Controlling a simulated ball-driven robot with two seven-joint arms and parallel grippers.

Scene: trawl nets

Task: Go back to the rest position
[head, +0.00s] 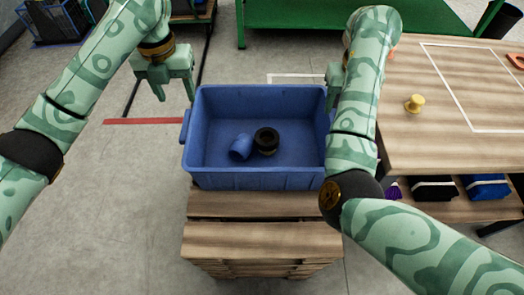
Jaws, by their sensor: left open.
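My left gripper (175,92) is open and empty. It hangs at the upper left of the blue bin, above the floor in the picture, with its fingers pointing down. My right gripper (333,82) shows only as a small part at the bin's upper right corner. My own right arm hides the rest, so its jaws cannot be made out.
A blue bin (255,179) on stacked wooden pallets (245,238) holds a blue cup-like piece (240,147) and a black ring-shaped piece (267,139). A wooden table (430,145) at right bears a yellow knob-like piece (414,103).

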